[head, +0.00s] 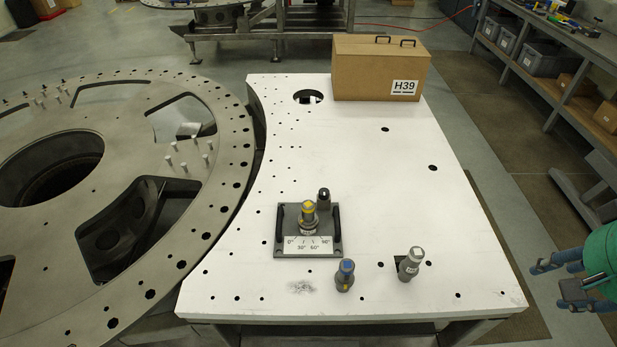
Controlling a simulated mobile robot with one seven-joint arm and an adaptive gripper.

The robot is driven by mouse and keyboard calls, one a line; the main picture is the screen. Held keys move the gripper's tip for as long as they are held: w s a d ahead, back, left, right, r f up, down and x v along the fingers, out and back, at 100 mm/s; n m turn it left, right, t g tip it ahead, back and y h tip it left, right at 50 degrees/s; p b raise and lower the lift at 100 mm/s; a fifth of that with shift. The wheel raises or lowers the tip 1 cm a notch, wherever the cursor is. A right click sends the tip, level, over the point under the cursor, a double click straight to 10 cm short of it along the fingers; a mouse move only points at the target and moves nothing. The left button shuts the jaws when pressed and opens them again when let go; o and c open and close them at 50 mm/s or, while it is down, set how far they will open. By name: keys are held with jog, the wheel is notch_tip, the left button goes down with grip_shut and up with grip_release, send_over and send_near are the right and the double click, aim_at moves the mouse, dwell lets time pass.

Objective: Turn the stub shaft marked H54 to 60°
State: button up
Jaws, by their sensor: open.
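A dark square fixture (282,222) with two black handles sits on the white plate. A stub shaft with a yellow top (309,212) stands upright in it. A white scale label (310,245) in front reads 0°, 30°, 60° and 90°. Two more stub shafts stand nearer the front edge: one with a blue mark (345,275) and a grey one with a pale top (410,264). I cannot read H54 on any shaft, nor the yellow one's angle. My gripper (552,287), with blue fingers, is open and empty at the right edge, beyond the plate.
A cardboard box marked H39 (380,75) stands at the plate's back. A black-topped post (323,196) rises at the fixture's back right corner. A large round metal turret (225,150) lies left; shelves (545,85) stand right.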

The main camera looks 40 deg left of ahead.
jog(key=w+a+n+g+p, duration=0.1)
jog(key=w+a, duration=0.2)
jog(key=a, duration=0.4)
jog(key=w+a+n+p, duration=0.1)
jog(key=w+a+p, duration=0.1)
jog(key=w+a, duration=0.35)
jog(key=n+g+h+p, duration=0.1)
jog(key=n+g+p, duration=0.2)
jog(key=n+p, duration=0.25)
send_over(308, 204)
jog(key=shift+m, duration=0.35)
notch_tip(308, 204, down, 18)
jog(key=shift+r, duration=0.1)
jog(key=shift+f+b, duration=1.75)
jog(key=shift+f, duration=2.7)
